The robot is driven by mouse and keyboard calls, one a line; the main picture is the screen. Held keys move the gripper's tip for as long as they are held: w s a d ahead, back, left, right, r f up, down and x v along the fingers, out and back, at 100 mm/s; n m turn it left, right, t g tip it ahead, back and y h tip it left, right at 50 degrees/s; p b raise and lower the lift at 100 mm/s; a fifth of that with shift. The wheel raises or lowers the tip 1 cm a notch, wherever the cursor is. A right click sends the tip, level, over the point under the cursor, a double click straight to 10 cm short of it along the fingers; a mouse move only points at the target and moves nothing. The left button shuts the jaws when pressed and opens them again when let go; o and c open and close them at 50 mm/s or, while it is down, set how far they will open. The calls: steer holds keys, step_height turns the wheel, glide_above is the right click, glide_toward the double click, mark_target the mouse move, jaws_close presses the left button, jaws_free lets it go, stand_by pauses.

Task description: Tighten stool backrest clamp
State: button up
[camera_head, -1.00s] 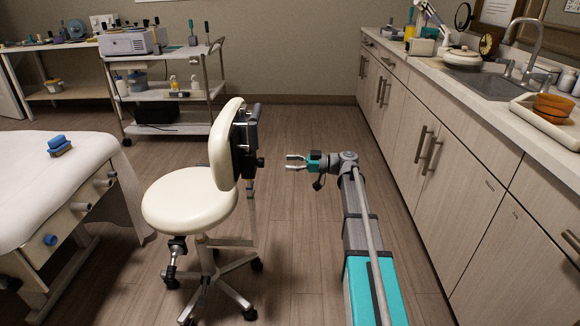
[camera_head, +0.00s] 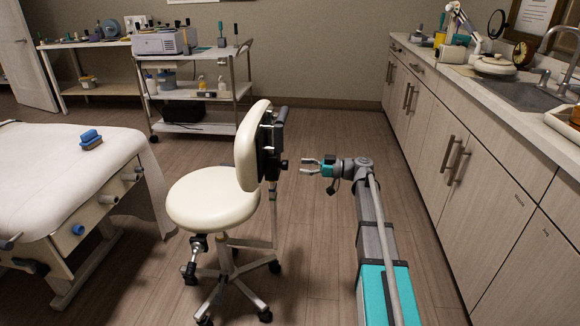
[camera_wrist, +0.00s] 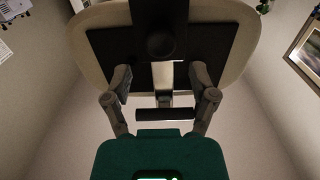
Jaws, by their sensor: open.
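A cream stool (camera_head: 212,203) stands on the wood floor in the head view, with its backrest (camera_head: 252,146) upright on its right side. A black clamp bracket sits behind the backrest, with a round dark knob (camera_head: 284,164) sticking out to the right. My gripper (camera_head: 303,166) is open, just right of the knob and apart from it, pointing left at about its height. In the wrist view, my gripper's fingers (camera_wrist: 162,85) are spread, the backrest (camera_wrist: 92,25) fills the top, and the dark round knob (camera_wrist: 161,46) lies ahead between and above the fingertips.
A draped treatment table (camera_head: 60,180) with a blue brush (camera_head: 90,140) stands at left. A wheeled cart (camera_head: 195,95) is behind the stool. A counter with cabinets (camera_head: 440,150) runs along the right.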

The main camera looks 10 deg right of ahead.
mark_target(284, 165)
steer(key=shift+x, duration=2.2)
steer(key=shift+a, duration=0.2)
steer(key=shift+c, duration=0.2)
steer(key=c, duration=0.8)
steer(key=m, duration=0.6)
steer(key=shift+m, duration=0.3)
steer(key=m, duration=0.7)
steer(key=shift+w, duration=0.1)
steer(key=o, duration=0.8)
